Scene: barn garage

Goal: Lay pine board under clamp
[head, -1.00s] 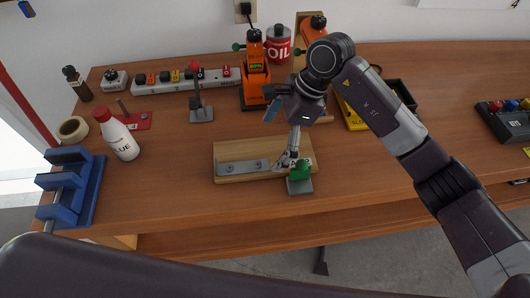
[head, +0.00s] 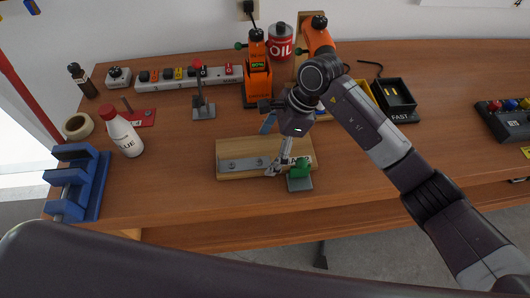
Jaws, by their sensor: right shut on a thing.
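A tan wooden board (head: 230,149), which I take for the pine board, lies flat on the bench in the head view. A grey metal strip (head: 243,164) with round fixings lies along its front. A small green-topped fixture (head: 300,177) on a grey base stands at the board's front right corner. My right gripper (head: 274,170) reaches down at the strip's right end and looks shut on the board, though its fingers hide the exact contact. My left gripper is out of view.
A glue bottle (head: 124,136), tape roll (head: 77,125) and blue vise (head: 81,183) stand at left. A power strip (head: 182,77), orange drill (head: 257,80) and oil can (head: 282,42) are behind. A black charger (head: 395,99) stands back right.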

